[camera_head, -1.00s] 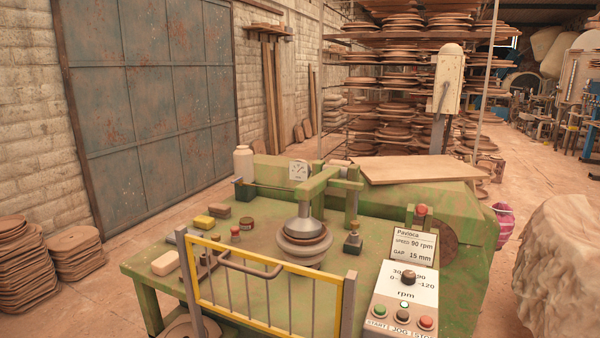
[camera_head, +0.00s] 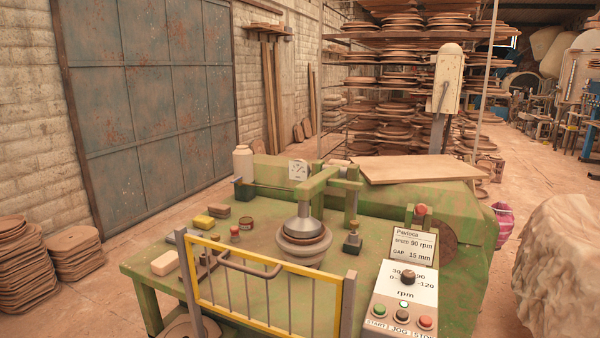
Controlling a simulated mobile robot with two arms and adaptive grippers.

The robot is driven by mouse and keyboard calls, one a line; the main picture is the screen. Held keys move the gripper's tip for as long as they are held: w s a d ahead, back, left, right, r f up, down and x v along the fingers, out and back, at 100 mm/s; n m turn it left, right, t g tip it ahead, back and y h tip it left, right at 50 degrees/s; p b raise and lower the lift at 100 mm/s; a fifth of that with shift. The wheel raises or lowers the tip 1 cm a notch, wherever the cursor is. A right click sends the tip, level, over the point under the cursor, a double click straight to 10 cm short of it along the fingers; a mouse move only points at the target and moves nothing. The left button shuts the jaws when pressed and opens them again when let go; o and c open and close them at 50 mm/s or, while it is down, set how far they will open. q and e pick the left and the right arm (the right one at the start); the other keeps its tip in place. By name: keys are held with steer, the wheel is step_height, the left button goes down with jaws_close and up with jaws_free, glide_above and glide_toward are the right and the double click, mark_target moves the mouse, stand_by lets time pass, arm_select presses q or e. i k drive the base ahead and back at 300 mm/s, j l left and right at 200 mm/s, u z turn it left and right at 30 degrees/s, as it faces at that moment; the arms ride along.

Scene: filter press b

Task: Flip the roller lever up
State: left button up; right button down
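The green machine table (camera_head: 270,285) stands in front of me. A green arm (camera_head: 318,183) reaches over a grey cone-shaped roller head (camera_head: 304,226), which sits down on a round grey mould (camera_head: 304,250). A short post with a red knob (camera_head: 421,210) stands at the right rear, behind the sign. A small dark-topped block (camera_head: 352,243) stands right of the mould. I cannot tell for certain which part is the roller lever. Neither of my grippers is in view.
A yellow-framed guard gate (camera_head: 270,324) with a grey handle stands across the front. A control panel (camera_head: 405,287) with a dial and buttons is at the front right, below a sign (camera_head: 414,246). A wooden board (camera_head: 420,170) lies behind. A lumpy pale mass (camera_head: 560,260) stands right.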

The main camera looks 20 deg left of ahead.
mark_target(421, 209)
steer(key=i+l, duration=0.1)
steer(key=l, duration=0.8)
steer(key=i+l+u, duration=0.1)
steer(key=l, duration=1.65)
steer(key=i+u, duration=0.05)
